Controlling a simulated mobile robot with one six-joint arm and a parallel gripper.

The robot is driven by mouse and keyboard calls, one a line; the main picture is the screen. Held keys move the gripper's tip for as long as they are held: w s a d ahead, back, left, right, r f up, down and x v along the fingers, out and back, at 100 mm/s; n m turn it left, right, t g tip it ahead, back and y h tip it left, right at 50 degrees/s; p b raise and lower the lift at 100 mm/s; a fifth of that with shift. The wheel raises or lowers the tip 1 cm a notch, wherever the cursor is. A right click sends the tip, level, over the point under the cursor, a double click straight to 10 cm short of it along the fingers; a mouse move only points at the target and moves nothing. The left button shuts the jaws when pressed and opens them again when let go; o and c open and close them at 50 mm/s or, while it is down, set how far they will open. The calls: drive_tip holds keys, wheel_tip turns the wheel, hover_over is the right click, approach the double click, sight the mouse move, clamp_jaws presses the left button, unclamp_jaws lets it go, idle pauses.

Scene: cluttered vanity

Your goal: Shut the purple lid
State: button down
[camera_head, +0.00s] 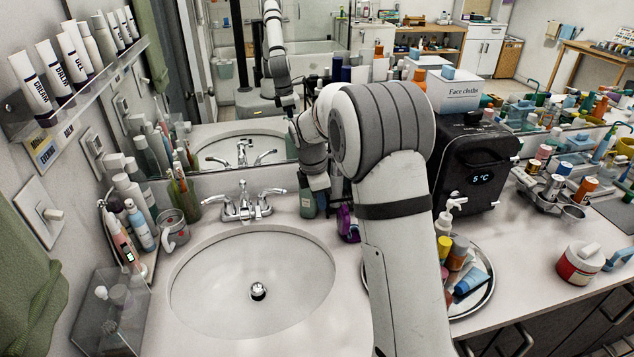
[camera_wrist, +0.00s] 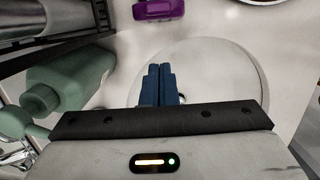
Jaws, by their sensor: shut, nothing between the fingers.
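A small glossy purple thing (camera_head: 347,223) stands on the counter just right of the sink, partly hidden behind my arm in the head view. In the wrist view the purple thing (camera_wrist: 158,10) shows at the top edge, cut off by the frame, with a small pale mark on it. I cannot tell which part is the lid or how far it is open. My gripper's blue fingers (camera_wrist: 160,70) are together and empty, apart from the purple thing, with bare counter between them in the picture.
A green bottle (camera_wrist: 70,82) stands close to the left of my fingers. The sink (camera_head: 250,285) and chrome faucet (camera_head: 243,203) lie left of my arm. The dark cooler box (camera_head: 474,170) and a round metal tray (camera_head: 485,297) with bottles stand to the right.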

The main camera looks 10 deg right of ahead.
sight(343, 219)
drive_tip(key=shift+w+d+f+p, duration=0.1)
drive_tip(key=shift+d+f+p, duration=0.15)
drive_tip(key=shift+d, duration=0.45)
drive_tip(key=shift+d+f+p, duration=0.1)
drive_tip(key=shift+d+f, duration=0.2)
drive_tip(key=shift+d, duration=0.35)
drive_tip(key=shift+w+d+f+p, duration=0.1)
drive_tip(key=shift+d+f+p, duration=0.15)
drive_tip(key=shift+d, duration=0.45)
drive_tip(key=shift+s, duration=0.1)
